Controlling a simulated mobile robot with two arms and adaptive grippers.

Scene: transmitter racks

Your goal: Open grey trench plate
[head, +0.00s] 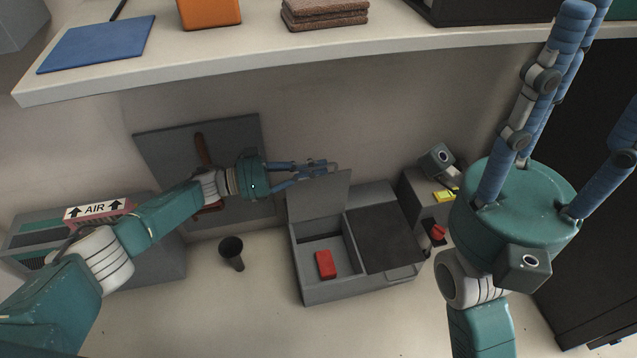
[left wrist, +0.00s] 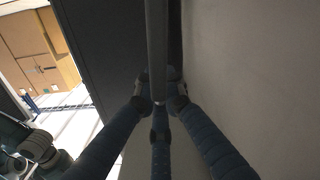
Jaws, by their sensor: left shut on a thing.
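The grey trench plate (head: 322,208) stands raised at a steep tilt along the left part of a low grey box. Under it, the left compartment is open, and a red block (head: 325,264) lies inside. My left gripper (head: 318,168) is shut on the plate's upper edge. In the left wrist view the plate's edge (left wrist: 157,45) runs between the blue fingers (left wrist: 158,100). My right gripper (head: 585,70) is raised at the right, its fingers spread and empty, apart from the box.
A dark cover (head: 384,239) lies flat over the box's right part. A shelf (head: 230,65) overhangs the back. A grey cabinet with an AIR sign (head: 95,209) stands left.

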